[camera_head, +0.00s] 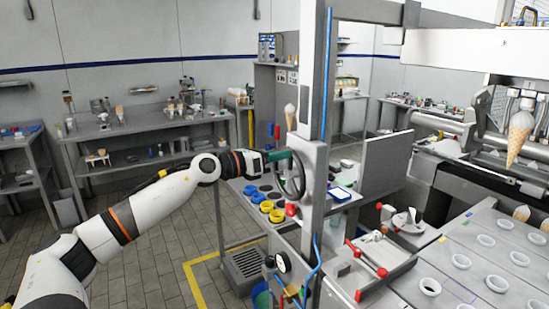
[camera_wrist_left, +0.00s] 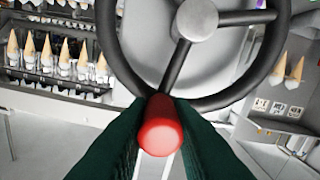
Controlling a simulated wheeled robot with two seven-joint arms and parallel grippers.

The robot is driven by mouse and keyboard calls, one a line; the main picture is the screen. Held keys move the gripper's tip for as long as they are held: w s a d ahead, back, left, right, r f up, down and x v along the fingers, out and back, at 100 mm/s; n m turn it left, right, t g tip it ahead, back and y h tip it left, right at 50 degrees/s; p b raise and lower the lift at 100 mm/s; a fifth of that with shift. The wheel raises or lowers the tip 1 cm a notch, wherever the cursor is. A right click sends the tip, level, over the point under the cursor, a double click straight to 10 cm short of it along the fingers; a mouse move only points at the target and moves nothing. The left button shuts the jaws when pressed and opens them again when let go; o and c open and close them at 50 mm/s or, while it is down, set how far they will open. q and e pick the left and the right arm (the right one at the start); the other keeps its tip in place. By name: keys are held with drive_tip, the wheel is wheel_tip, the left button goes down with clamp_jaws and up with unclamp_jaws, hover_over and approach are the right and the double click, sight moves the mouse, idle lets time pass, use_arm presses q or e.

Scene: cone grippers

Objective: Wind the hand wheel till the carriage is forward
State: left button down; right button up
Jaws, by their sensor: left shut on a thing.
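The hand wheel (camera_head: 302,178) is a dark ring on the side of a pale upright post. In the left wrist view the wheel (camera_wrist_left: 197,20) shows a grey hub, dark spokes and a rim. Its red handle knob (camera_wrist_left: 161,127) sits at the lower rim. My left gripper (camera_head: 284,155) reaches the wheel's upper part, and its green fingers (camera_wrist_left: 160,112) are shut on the red knob, one on each side. The knob is hidden by the fingers in the head view. I cannot tell for sure which part is the carriage. My right gripper is not in view.
The pale post (camera_head: 311,165) stands right beside the wheel. A machine with a hanging cone (camera_head: 519,137) and a panel of round holders (camera_head: 485,240) fills the right. Open floor lies left.

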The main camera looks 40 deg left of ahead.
use_arm(q)
drive_tip(key=shift+s+d+f+m+b, duration=0.15)
drive_tip(key=shift+d+f+m+b, duration=0.1)
drive_tip(key=shift+d+m, duration=0.25)
drive_tip(key=shift+s+d+f+m+b, duration=0.15)
drive_tip(key=shift+d+f+m, duration=0.15)
drive_tip(key=shift+m, duration=0.3)
drive_tip(key=c, duration=1.3)
unclamp_jaws()
drive_tip(key=shift+r, duration=0.2)
